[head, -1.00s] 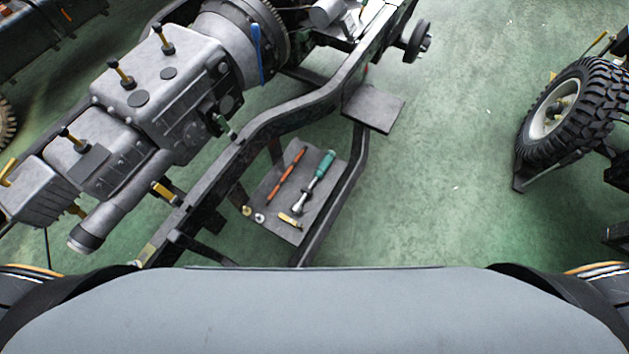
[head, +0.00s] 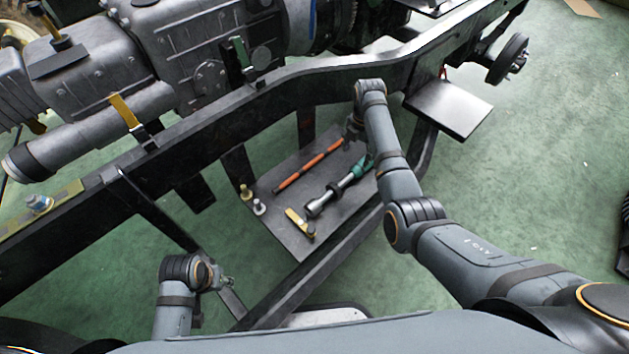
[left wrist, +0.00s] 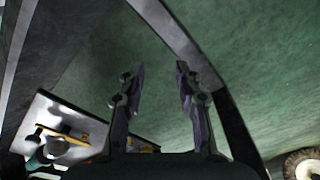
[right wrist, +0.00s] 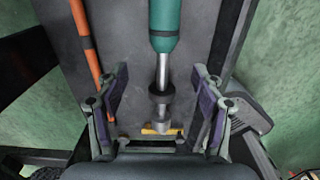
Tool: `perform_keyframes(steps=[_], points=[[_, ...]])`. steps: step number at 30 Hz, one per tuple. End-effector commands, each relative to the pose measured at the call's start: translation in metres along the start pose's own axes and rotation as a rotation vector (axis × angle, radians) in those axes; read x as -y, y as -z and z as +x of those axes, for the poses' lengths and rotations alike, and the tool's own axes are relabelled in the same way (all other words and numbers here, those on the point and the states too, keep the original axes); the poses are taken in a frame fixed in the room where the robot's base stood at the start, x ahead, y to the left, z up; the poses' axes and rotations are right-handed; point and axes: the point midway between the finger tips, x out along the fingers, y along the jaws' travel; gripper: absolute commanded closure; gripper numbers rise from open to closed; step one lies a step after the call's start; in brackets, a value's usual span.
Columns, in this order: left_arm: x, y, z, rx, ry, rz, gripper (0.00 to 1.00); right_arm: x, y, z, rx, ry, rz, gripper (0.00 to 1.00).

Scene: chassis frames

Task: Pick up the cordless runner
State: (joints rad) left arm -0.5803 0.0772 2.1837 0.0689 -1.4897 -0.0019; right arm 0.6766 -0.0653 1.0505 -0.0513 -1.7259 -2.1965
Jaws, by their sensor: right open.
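The cordless runner (head: 340,188), a tool with a teal handle and a silver shaft and head, lies on a dark shelf (head: 290,240) by the chassis rail. In the right wrist view the runner (right wrist: 164,32) lies lengthwise ahead, its shaft between the open fingers of my right gripper (right wrist: 156,85), not gripped. In the head view my right gripper (head: 353,132) is over the far part of the shelf, and my arm hides part of the runner's handle. My left gripper (head: 228,281) is left of the shelf; its fingers (left wrist: 158,80) are apart and empty.
An orange bar (head: 308,166) lies beside the runner. A yellow piece (head: 300,222) and small fittings (head: 252,200) lie near the shelf's near edge. The chassis rail (head: 230,125) runs behind, with the gearbox (head: 205,50) beyond. Green floor (head: 560,160) is open at right.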

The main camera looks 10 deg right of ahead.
Motion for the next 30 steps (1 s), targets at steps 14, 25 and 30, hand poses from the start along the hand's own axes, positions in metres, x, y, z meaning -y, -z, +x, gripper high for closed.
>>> perform_keyframes(steps=[14,25,30], points=[[-0.010,0.001,0.009,-0.079,-0.034,0.006,0.66,0.001,0.001,0.051,-0.002,0.003,-0.005,0.32],[-0.019,0.005,0.037,-0.193,-0.070,0.000,0.66,0.006,0.004,0.096,-0.002,0.003,-0.004,0.32],[-0.022,0.008,0.040,-0.234,-0.081,-0.004,0.66,0.006,0.004,0.104,-0.001,0.002,-0.004,0.32]])
